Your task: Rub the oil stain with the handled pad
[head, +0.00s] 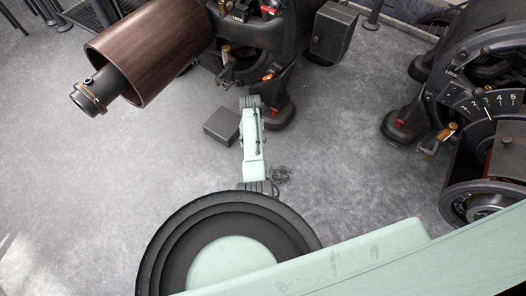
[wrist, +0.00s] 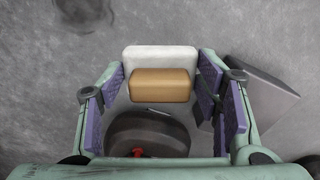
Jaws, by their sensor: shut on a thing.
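In the wrist view my gripper (wrist: 160,80) has its purple-padded fingers on both sides of a handled pad, a tan block (wrist: 160,88) on a wider white pad (wrist: 160,53). It is shut on this tan handle. The oil stain (wrist: 85,10) is a dark smudge on the floor at the top left of the wrist view, apart from the pad. In the head view the stain (head: 282,175) is a small dark patch just right of my arm. The pad cannot be made out in the head view.
A grey box (head: 222,126) lies on the floor left of my arm; it shows at right in the wrist view (wrist: 265,105). A dark machine foot (head: 277,112) with a red part stands beyond. Another machine (head: 480,110) stands at right. The floor around the stain is clear.

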